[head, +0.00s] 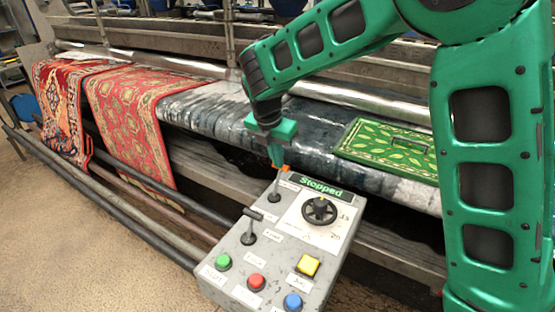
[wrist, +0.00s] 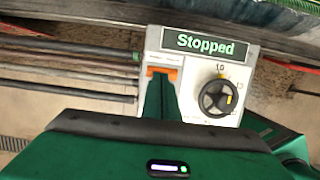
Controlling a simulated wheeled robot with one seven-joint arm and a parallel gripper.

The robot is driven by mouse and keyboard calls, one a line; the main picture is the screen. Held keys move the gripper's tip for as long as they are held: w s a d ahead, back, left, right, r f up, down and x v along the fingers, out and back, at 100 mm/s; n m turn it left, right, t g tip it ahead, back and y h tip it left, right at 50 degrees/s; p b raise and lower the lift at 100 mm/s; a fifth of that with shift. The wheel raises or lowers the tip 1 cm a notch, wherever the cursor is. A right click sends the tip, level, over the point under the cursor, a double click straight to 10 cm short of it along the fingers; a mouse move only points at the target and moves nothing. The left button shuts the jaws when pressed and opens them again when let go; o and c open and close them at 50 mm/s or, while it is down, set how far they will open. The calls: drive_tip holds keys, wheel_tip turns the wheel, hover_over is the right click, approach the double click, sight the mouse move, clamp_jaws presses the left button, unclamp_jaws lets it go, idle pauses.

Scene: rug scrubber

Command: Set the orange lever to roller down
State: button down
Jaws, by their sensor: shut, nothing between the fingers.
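The orange lever (head: 286,168) is at the top left of the grey control box (head: 236,262); its black base shows below it in the head view. In the wrist view, the orange handle (wrist: 163,72) shows just beyond the tips of my gripper (wrist: 160,82), under the "Stopped" display (wrist: 211,45). In the head view, my gripper (head: 276,163) points down at the lever, its fingers shut with nothing between them. The fingers are at or beside the handle; I cannot tell whether they touch it. The lever's lower part is hidden in the wrist view.
The box also carries a second, black-handled lever (head: 249,237), a black dial (head: 320,210), and green, red, yellow and blue buttons. Behind it are the roller bed with a green patterned piece (head: 385,146) and red rugs (head: 135,110). Long pipes (head: 110,190) run at left.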

drive_tip(key=s+a+v, duration=0.1)
drive_tip(key=v, duration=1.2)
drive_tip(key=shift+f, duration=0.25)
drive_tip(key=shift+s+d, duration=0.1)
